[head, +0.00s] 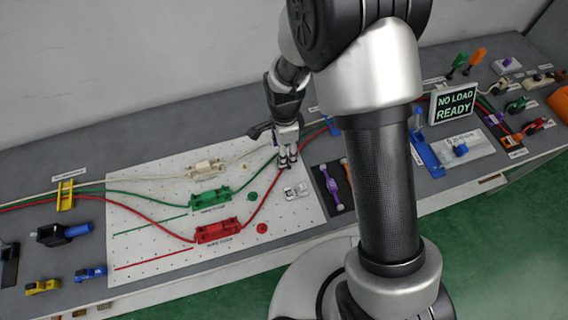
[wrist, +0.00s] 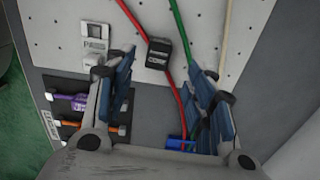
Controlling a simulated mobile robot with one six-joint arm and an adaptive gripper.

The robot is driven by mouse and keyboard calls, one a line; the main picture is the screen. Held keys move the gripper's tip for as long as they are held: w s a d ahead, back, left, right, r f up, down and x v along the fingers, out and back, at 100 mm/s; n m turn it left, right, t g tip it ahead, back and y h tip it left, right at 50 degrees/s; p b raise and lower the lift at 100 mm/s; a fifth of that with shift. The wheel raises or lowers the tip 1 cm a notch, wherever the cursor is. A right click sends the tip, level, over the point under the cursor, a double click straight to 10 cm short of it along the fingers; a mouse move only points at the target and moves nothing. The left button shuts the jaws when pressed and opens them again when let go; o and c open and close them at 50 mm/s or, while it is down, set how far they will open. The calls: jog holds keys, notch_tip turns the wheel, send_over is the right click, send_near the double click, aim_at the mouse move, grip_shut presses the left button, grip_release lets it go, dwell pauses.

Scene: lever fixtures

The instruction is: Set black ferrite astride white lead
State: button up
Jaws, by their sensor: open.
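The black ferrite (wrist: 158,53), labelled as a core, sits on the red lead (wrist: 134,20) in the wrist view; the red lead runs in at one end and out at the other. I cannot tell whether it is closed around the lead. The white lead (wrist: 226,45) runs to the right, beyond the green lead (wrist: 182,30); in the head view the white lead (head: 245,157) is the rearmost. My gripper (wrist: 160,65) is open, its fingers on either side of the ferrite, apparently not gripping it.
A white pegboard (head: 150,235) carries white (head: 205,168), green (head: 211,198) and red (head: 219,231) clip fixtures. A sign reading "no load ready" (head: 455,102) stands farther right.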

jog(key=f, duration=0.1)
jog(key=f+b, duration=0.1)
jog(key=f, duration=0.1)
jog(key=f+b, duration=0.1)
jog(key=shift+s+a+f, duration=0.15)
jog(key=shift+s+a, duration=0.1)
jog(key=shift+f, duration=0.45)
jog(key=c, duration=1.1)
